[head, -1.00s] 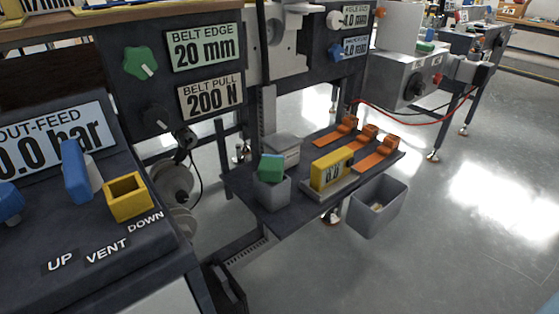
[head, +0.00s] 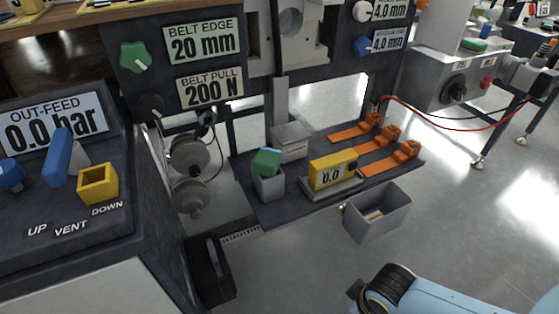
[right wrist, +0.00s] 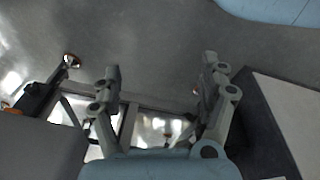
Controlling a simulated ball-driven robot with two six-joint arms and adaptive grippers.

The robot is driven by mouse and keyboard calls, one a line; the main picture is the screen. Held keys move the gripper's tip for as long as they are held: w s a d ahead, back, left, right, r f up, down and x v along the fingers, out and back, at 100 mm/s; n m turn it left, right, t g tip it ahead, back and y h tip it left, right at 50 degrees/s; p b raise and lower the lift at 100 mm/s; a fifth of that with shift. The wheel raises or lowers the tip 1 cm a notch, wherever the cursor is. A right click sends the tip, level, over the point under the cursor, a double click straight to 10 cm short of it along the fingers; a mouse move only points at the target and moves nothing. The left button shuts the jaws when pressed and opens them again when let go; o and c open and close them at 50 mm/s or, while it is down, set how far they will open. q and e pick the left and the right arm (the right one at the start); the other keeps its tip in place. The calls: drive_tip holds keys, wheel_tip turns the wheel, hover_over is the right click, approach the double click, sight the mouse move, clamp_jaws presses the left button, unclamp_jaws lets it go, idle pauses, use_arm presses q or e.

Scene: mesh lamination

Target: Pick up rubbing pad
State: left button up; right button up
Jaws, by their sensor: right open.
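A green block (head: 266,161), which looks like the rubbing pad, sits tilted in the top of a small grey holder (head: 268,186) on the dark shelf (head: 290,207). My right gripper (right wrist: 160,78) is open and empty in the right wrist view, its two fingers spread apart. The pad cannot be made out in that view. In the head view only a light blue part of my right arm shows at the lower right, well apart from the pad. My left gripper is out of view.
A grey lidded box (head: 291,142) stands behind the holder. A grey open bin (head: 378,214) hangs at the shelf's front edge. A control console (head: 62,190) stands left.

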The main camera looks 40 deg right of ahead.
drive_tip(key=w+a+r+t+p, duration=0.15)
drive_tip(key=w+r, duration=0.25)
drive_tip(key=r, duration=0.7)
drive_tip(key=w+r+p, duration=0.3)
drive_tip(key=w+r, duration=0.1)
drive_tip(key=r, duration=0.8)
wheel_tip(320, 180, up, 9)
drive_tip(key=m+h+p, duration=0.2)
drive_tip(key=m+h, duration=0.1)
drive_tip(key=m, duration=0.9)
hover_over(267, 156)
drive_tip(key=s+a, duration=0.3)
drive_tip(key=a, duration=0.2)
drive_tip(key=shift+g, duration=0.45)
drive_tip(key=x, duration=0.3)
drive_tip(key=b+x, duration=0.1)
drive_tip(key=shift+w+d+f, duration=0.15)
drive_tip(key=shift+w+d, duration=0.25)
drive_tip(key=shift+w, duration=0.1)
drive_tip(key=x, duration=0.3)
drive_tip(key=b+x, duration=0.1)
drive_tip(key=x, duration=0.2)
drive_tip(key=shift+d, duration=0.4)
drive_tip(key=c, duration=1.4)
